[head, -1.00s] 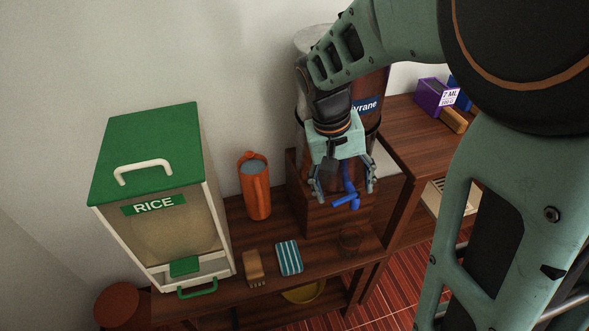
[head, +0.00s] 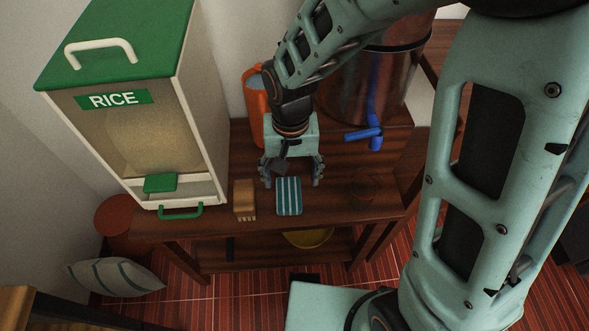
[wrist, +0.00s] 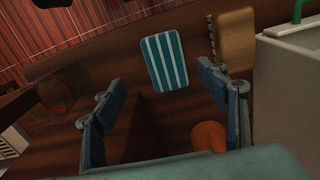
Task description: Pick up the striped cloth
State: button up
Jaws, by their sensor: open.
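The striped cloth (head: 289,197) is a small folded teal piece with white stripes, lying flat on the wooden table. It also shows in the wrist view (wrist: 164,60), just beyond the fingertips. My gripper (head: 291,181) is open and empty, above the table just behind the cloth in the head view. In the wrist view its two blue-padded fingers (wrist: 163,82) are spread wide, with the cloth ahead between their lines. I see no contact between fingers and cloth.
A wooden brush (head: 244,199) lies close left of the cloth. The rice bin (head: 130,140) stands further left. An orange pitcher (head: 254,105) is behind my gripper. A metal dispenser with a blue tap (head: 366,135) is back right. A clear glass (head: 366,186) stands right of the cloth.

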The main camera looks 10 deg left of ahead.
aim_at(289, 198)
jog(key=f, duration=0.2)
jog(key=f+b, duration=0.1)
jog(key=f, duration=0.2)
jog(key=f+b, duration=0.1)
jog(key=f, duration=0.2)
jog(key=shift+s+a+f, duration=0.2)
jog(key=shift+s+a, duration=0.1)
jog(key=shift+a, duration=0.05)
jog(key=c, duration=1.2)
jog(key=shift+o, duration=0.2)
notch_tip(289, 198, up, 10)
jog(key=p, duration=0.2)
jog(key=shift+p, duration=0.35)
jog(key=o, duration=0.5)
jog(key=c, duration=0.5)
